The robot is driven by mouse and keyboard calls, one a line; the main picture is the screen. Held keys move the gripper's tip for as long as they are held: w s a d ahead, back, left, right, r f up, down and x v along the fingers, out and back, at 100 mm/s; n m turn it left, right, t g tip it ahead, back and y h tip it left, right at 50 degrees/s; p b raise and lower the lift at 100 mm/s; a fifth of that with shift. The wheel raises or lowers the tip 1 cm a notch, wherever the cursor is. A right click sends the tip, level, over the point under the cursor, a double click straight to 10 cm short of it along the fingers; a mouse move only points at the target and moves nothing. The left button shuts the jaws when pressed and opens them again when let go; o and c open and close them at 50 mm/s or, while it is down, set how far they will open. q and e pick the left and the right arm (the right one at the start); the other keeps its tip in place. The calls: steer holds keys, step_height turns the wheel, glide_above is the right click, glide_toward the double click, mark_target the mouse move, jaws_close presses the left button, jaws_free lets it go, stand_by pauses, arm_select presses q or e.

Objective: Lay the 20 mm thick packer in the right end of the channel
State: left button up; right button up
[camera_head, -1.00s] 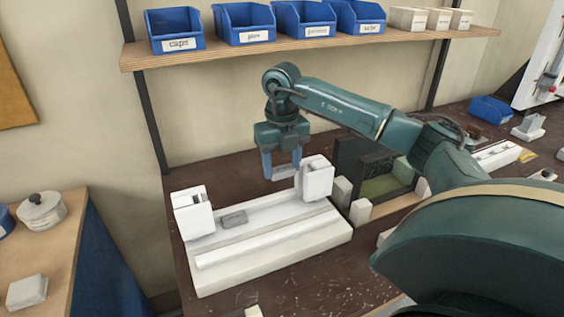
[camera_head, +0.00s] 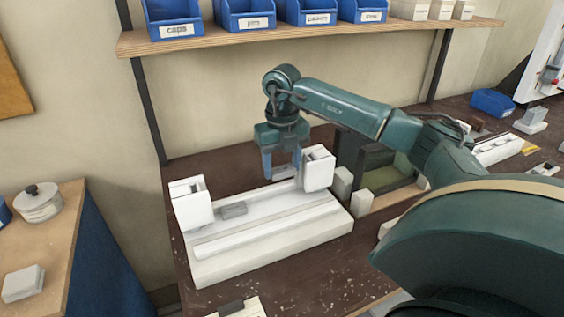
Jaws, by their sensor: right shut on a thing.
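The white clamp fixture (camera_head: 275,238) lies on the dark bench, with a long channel between a left end block (camera_head: 191,203) and a right end block (camera_head: 318,169). A grey block (camera_head: 233,210) lies in the channel near the left block. My right gripper (camera_head: 283,170) points down behind the channel, just left of the right block. It is shut on a pale grey piece (camera_head: 285,173), apparently the packer, whose thickness I cannot read. The right block stands close beside the fingers; whether the piece touches the fixture I cannot tell. My left gripper is out of view.
A dark-framed stand (camera_head: 380,178) and small white blocks (camera_head: 343,184) stand right of the fixture. A shelf (camera_head: 300,38) with blue bins runs behind, above my arm. The bench front right is mostly clear.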

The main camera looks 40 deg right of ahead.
arm_select(q)
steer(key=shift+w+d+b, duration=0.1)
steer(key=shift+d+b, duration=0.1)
steer(key=shift+b, duration=0.15)
arm_select(e)
steer(key=shift+f, duration=0.7)
arm_select(q)
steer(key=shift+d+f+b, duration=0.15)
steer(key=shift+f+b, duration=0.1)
steer(key=shift+b, duration=0.25)
arm_select(e)
steer(key=shift+f, duration=0.75)
arm_select(q)
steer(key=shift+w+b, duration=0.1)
steer(key=shift+b, duration=0.35)
arm_select(e)
steer(key=shift+f, duration=0.75)
steer(key=shift+f+b, duration=0.35)
steer(key=shift+f, duration=0.2)
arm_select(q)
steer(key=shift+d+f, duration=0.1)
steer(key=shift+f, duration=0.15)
arm_select(e)
steer(key=o, duration=1)
steer(key=shift+o, duration=0.2)
steer(key=shift+r, duration=0.1)
